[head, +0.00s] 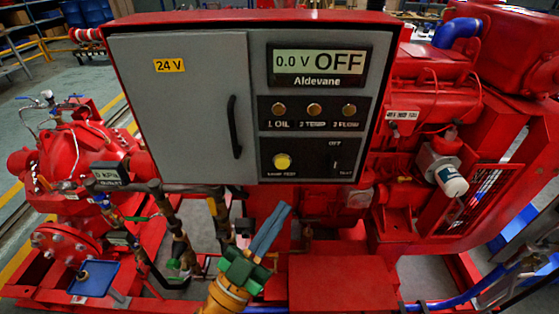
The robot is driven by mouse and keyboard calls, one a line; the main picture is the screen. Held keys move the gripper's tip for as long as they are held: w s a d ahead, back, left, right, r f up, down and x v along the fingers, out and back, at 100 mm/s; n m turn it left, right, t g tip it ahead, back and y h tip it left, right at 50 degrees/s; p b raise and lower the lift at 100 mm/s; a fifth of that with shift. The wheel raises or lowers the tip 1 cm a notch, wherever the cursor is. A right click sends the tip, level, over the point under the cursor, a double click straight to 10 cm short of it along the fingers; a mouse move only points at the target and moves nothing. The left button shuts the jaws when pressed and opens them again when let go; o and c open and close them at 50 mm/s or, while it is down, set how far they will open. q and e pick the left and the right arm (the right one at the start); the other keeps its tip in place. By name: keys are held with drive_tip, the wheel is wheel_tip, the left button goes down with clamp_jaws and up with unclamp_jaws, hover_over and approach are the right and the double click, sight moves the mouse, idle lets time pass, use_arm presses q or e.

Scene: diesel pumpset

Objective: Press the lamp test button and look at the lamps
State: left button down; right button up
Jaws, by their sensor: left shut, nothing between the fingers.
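The lamp test button (282,161) is a round yellow button at the lower left of the panel on the red and grey control box. Three lamps, the oil lamp (278,109), the temp lamp (314,109) and the flow lamp (349,109), sit in a row above it. All three look dull amber, and I cannot tell whether any is lit. My left gripper (283,209) is shut and empty. Its blue fingers point up and right, below the button and apart from it in the picture. My right gripper is not in view.
The display (319,66) above the lamps reads 0.0 V OFF. An OFF/TEST switch (334,160) is right of the button. The cabinet door (185,110) has a black handle (234,127). Dark pipes (176,225) stand left of my gripper; a red engine (430,90) is at right.

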use_arm(q)
drive_tip(key=b, duration=0.3)
approach(288, 162)
drive_tip(key=w+d+r, duration=0.2)
drive_tip(key=d+r, duration=0.1)
drive_tip(key=shift+w+d+r, duration=0.1)
drive_tip(key=shift+w+d, duration=0.15)
drive_tip(key=shift+w, duration=0.1)
idle(1.6)
drive_tip(key=shift+w, duration=0.4)
drive_tip(key=shift+w+b, duration=0.4)
drive_tip(key=shift+b, duration=0.05)
idle(0.5)
drive_tip(key=shift+s, duration=0.1)
drive_tip(key=shift+s+p, duration=0.5)
drive_tip(key=shift+s, duration=0.2)
